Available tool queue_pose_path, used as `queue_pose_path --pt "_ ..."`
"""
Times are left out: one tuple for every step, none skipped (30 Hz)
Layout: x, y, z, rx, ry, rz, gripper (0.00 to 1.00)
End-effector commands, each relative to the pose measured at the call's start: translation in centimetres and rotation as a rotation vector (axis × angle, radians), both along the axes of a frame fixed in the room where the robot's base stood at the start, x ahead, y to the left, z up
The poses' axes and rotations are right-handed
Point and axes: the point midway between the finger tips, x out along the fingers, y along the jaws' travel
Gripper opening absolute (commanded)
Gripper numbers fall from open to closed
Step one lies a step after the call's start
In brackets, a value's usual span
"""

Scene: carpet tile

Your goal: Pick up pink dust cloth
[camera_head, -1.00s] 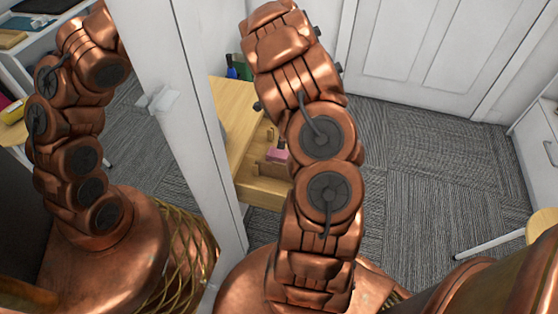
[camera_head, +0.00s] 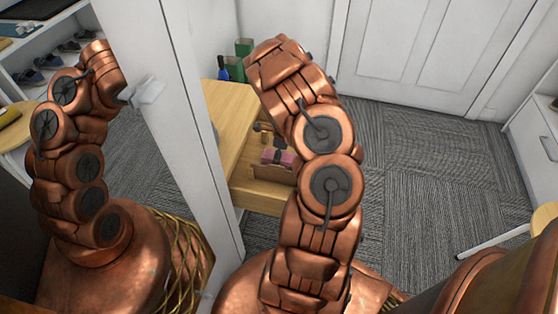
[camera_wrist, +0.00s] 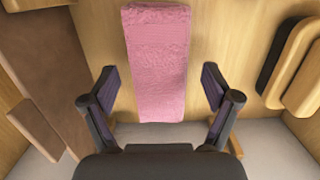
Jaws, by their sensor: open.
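The pink dust cloth (camera_wrist: 158,70) lies as a long folded strip in a wooden drawer, seen in the wrist view at the top centre. In the head view it shows as a small pink patch (camera_head: 281,157) in the open drawer (camera_head: 262,199), partly hidden by my arm. My gripper (camera_wrist: 160,85) is open in the wrist view, with one finger on each side of the cloth's lower part. The fingers look apart from the cloth. I cannot tell how far above it they are. In the head view most of my gripper is hidden behind my arm.
In the wrist view, a brown flat piece (camera_wrist: 38,130) lies on the left, and a brush-like wooden object (camera_wrist: 290,55) with a dark side lies on the right. A white mirror-door frame (camera_head: 185,110) stands close left of my arm. Open carpet (camera_head: 430,170) lies to the right.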

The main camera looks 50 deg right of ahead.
Motion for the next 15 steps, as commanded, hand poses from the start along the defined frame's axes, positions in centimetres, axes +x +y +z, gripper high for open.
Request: queue_pose_path --pt "0.01 0.04 -0.36 0.001 0.0 0.0 0.88" --pt "0.03 0.05 -0.45 0.001 0.0 0.0 0.88" --pt "0.03 0.06 -0.51 0.001 0.0 0.0 0.88" --pt "0.04 0.06 -0.51 0.001 0.0 0.0 0.88" --pt "0.04 0.07 -0.5 0.001 0.0 0.0 0.88" --pt "0.05 0.07 -0.47 0.001 0.0 0.0 0.88" --pt "0.04 0.07 -0.47 0.001 0.0 -0.001 0.88" --pt "0.04 0.07 -0.47 0.001 0.0 -0.001 0.88" --pt "0.04 0.07 -0.47 0.001 0.0 -0.001 0.88" --pt "0.04 0.07 -0.47 0.001 0.0 -0.001 0.84" --pt "0.05 0.07 -0.46 0.001 0.0 -0.001 0.81" --pt "0.04 0.08 -0.46 0.001 0.0 0.0 0.77" --pt "0.04 0.08 -0.46 0.001 0.0 -0.001 0.74" --pt "0.04 0.08 -0.46 0.001 0.0 0.0 0.71" --pt "0.04 0.08 -0.46 0.001 0.0 0.0 0.67"
